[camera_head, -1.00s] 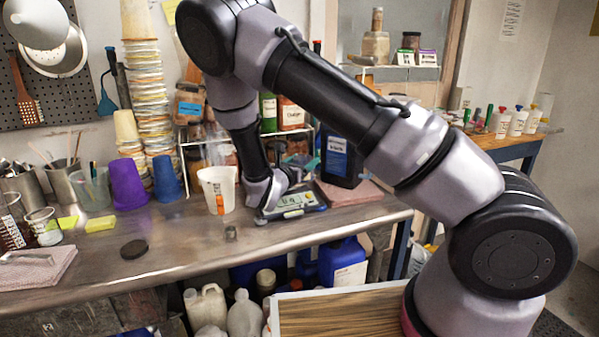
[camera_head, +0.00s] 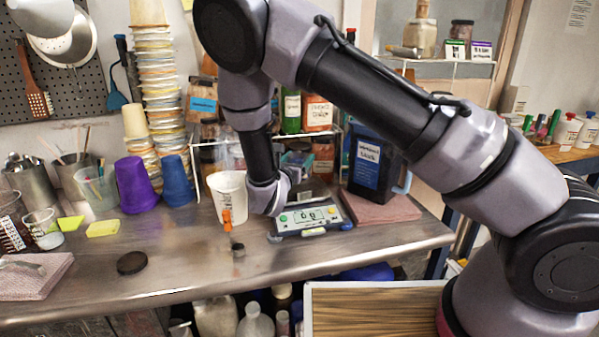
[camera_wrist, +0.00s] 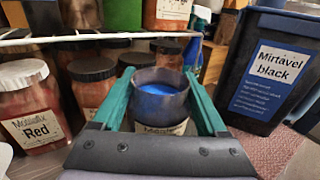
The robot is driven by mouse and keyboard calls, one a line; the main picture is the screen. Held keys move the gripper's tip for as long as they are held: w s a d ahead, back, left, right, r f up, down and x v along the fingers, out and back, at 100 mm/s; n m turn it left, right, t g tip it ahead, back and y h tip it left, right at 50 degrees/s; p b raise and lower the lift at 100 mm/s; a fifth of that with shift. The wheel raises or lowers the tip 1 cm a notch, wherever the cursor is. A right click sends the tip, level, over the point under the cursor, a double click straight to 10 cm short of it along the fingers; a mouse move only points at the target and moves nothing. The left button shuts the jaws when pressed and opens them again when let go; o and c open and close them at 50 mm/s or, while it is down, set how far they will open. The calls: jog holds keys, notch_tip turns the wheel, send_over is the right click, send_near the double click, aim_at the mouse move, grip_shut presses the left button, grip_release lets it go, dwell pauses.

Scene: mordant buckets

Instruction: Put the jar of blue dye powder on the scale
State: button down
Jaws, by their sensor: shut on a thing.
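My gripper (camera_wrist: 160,82) has green fingers shut on the sides of an open jar of blue dye powder (camera_wrist: 160,106) in the wrist view. The jar is upright, with blue powder showing inside its dark rim and a pale label, mostly hidden by my gripper body. In the head view the scale (camera_head: 312,218) stands on the bench, its small display facing front. My wrist is at the scale's left rear, hiding part of it. The jar is not clear in the head view, and I cannot tell whether it touches the scale.
A Mirtavel black jug (camera_head: 372,170) stands on a pink cloth (camera_head: 385,210) right of the scale. A white beaker (camera_head: 229,200) is close on the left. A wire rack with jars, including a red one (camera_wrist: 35,108), stands behind. A black lid (camera_head: 132,263) lies front left.

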jog(key=shift+f, duration=1.95)
jog(key=shift+f, duration=0.1)
grip_release()
